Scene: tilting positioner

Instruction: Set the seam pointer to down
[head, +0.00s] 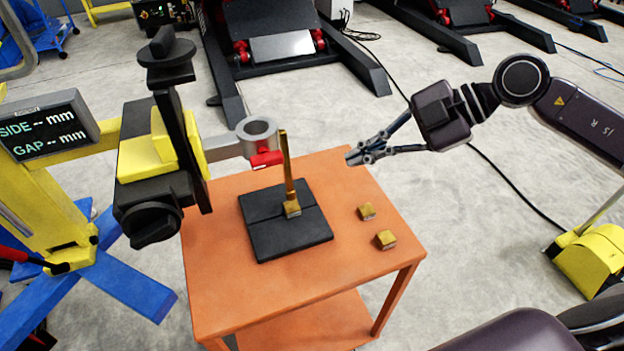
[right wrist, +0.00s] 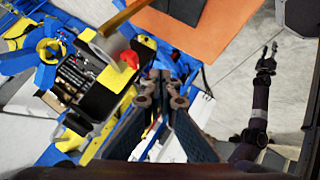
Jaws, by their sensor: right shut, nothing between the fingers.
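A red piece (head: 266,159), which may be the seam pointer, sits under a grey ring (head: 257,130) on the positioner's grey arm, beside a tall brass bar (head: 287,165). A red part also shows in the right wrist view (right wrist: 129,59). I cannot tell which way it points. My right gripper (head: 352,158) is shut and empty, right of the bar and ring, apart from both, above the table's back right. Its fingers fill the middle of the right wrist view (right wrist: 165,92). My left gripper (right wrist: 267,54) shows small in that view, its fingers apart.
The bar stands in a brass foot on a black plate (head: 262,236) on the orange table (head: 222,300). Two brass blocks (head: 367,211) (head: 386,240) lie right of the plate. A display (head: 45,138) reads SIDE and GAP with dashes. The yellow and black positioner (head: 150,165) stands left.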

